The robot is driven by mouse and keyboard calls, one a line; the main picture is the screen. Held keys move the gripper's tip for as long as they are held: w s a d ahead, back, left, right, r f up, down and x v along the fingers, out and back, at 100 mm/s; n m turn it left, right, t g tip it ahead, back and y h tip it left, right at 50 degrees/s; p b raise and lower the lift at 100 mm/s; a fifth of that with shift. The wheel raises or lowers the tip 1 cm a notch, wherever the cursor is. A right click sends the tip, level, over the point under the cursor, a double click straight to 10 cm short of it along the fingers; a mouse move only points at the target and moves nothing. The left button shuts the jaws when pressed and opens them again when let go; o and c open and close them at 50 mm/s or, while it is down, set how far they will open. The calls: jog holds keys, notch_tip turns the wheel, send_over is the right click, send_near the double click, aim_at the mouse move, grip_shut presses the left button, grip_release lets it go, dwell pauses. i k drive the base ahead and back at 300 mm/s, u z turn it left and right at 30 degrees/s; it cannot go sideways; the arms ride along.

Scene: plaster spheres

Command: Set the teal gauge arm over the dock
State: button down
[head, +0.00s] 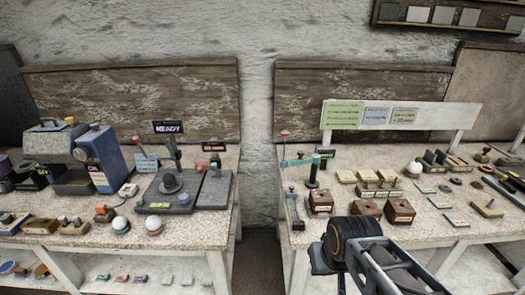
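The teal gauge arm (297,162) is a thin bar held roughly level on a dark upright post (313,172) near the left end of the right bench. It reaches left from the post, toward the gap between the benches. A thin stand with a red knob (284,134) rises beside its left end. I cannot tell for sure which thing is the dock; no readable label names it. My arm (372,255) comes in at the bottom right, its dark round joint in front of the right bench. My gripper's fingertips cannot be made out, and nothing held shows.
Wooden blocks (401,211) and a white sphere (414,169) stand right of the post. The left bench holds a grey plate (178,187) with a dark dome under a READY sign (168,127), and a blue box (97,155). A gap (259,262) separates the benches.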

aim_at(315, 159)
jog(key=u, duration=0.75)
jog(key=i, duration=0.85)
jog(key=u, duration=0.85)
